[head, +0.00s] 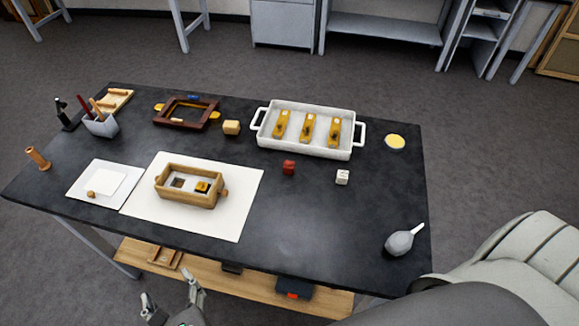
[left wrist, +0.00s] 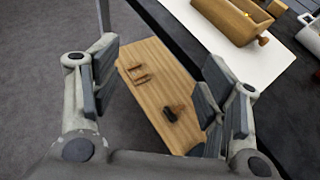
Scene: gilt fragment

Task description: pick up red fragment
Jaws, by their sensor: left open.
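The red fragment (head: 289,167) is a small dark red block on the black table, in front of the white tray and right of the wooden box. My left gripper (head: 172,304) is at the bottom of the head view, in front of the table's near edge, well left of and nearer than the fragment. Its fingers are spread wide in the left wrist view (left wrist: 160,90), with nothing between them but the view of the wooden shelf below. My right gripper does not show.
A wooden box (head: 174,199) stands on white paper (head: 233,222). A white tray (head: 300,148) holds three gold pieces. A tan block (head: 231,127), a white cube (head: 342,177) and a grey bulb blower (head: 399,243) stand around. A shelf (head: 215,279) lies under the table.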

